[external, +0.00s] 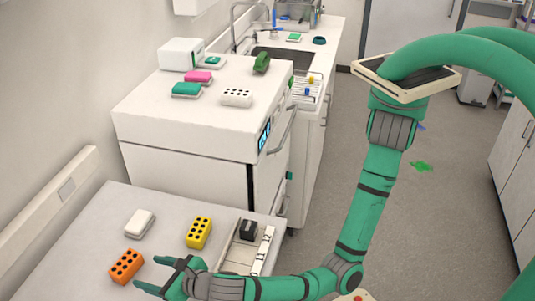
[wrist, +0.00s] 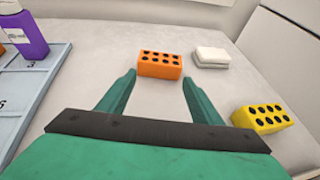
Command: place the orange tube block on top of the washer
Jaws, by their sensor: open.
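The orange tube block (external: 126,266), a brick shape with dark holes in its top, lies on the white counter at the front left. In the wrist view the orange block (wrist: 160,65) sits just beyond and between my fingertips, apart from them. My gripper (external: 160,273) is open and empty beside the block, to its right in the external view; its spread fingers show in the wrist view (wrist: 160,82). The washer (external: 190,115) is the white box-shaped machine behind the counter, with several items on its flat top.
On the counter are a yellow tube block (external: 199,232), a white sponge-like block (external: 139,223) and a tray (external: 237,258) holding a black block.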

